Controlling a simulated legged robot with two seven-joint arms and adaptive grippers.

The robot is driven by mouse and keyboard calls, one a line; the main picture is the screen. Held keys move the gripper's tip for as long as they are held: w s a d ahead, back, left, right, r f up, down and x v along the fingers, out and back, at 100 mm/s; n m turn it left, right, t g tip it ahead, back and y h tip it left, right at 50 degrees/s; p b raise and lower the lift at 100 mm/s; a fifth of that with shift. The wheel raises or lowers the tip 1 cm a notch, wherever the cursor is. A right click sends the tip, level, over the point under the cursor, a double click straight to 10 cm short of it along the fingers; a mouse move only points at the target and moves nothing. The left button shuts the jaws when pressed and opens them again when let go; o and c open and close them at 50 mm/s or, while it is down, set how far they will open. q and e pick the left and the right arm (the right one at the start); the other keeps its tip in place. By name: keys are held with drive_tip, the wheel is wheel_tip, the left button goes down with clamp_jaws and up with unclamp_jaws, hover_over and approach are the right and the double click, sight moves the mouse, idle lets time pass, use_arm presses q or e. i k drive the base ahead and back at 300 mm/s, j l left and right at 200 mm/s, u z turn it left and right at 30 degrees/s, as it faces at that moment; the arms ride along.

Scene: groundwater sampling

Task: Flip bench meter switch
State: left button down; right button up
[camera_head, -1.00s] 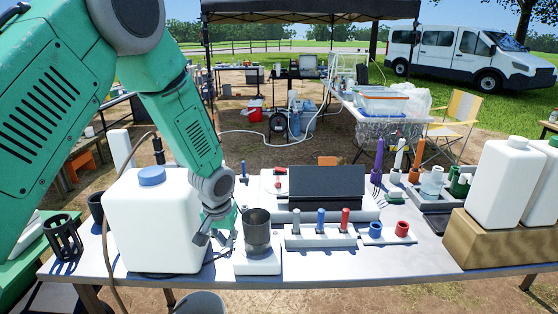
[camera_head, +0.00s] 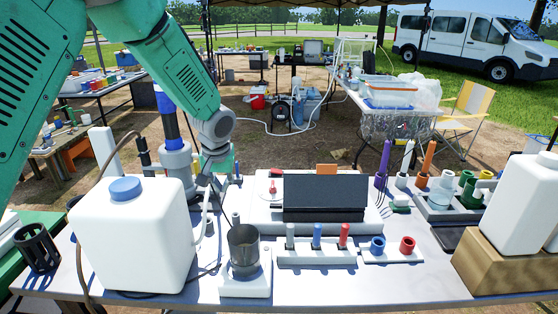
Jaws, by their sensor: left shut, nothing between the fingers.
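The bench meter is a white unit with a dark, tilted panel (camera_head: 325,192) in the middle of the table. A small red part, perhaps its switch (camera_head: 273,187), shows on the white surface left of the panel. My left gripper (camera_head: 206,178) is shut and empty. It points down beyond the grey cup and right of the white jug, to the left of the meter and apart from the red part. My right gripper is not in view.
A white jug (camera_head: 137,235) with a blue cap stands at the left. A grey cup (camera_head: 243,245) on a white base stands in front of the gripper. A rack of coloured plugs (camera_head: 316,255) lies before the meter. White containers (camera_head: 522,205) stand at the right.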

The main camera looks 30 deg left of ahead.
sight(277, 172)
drive_tip(key=i+j, duration=0.1)
drive_tip(key=i, duration=1)
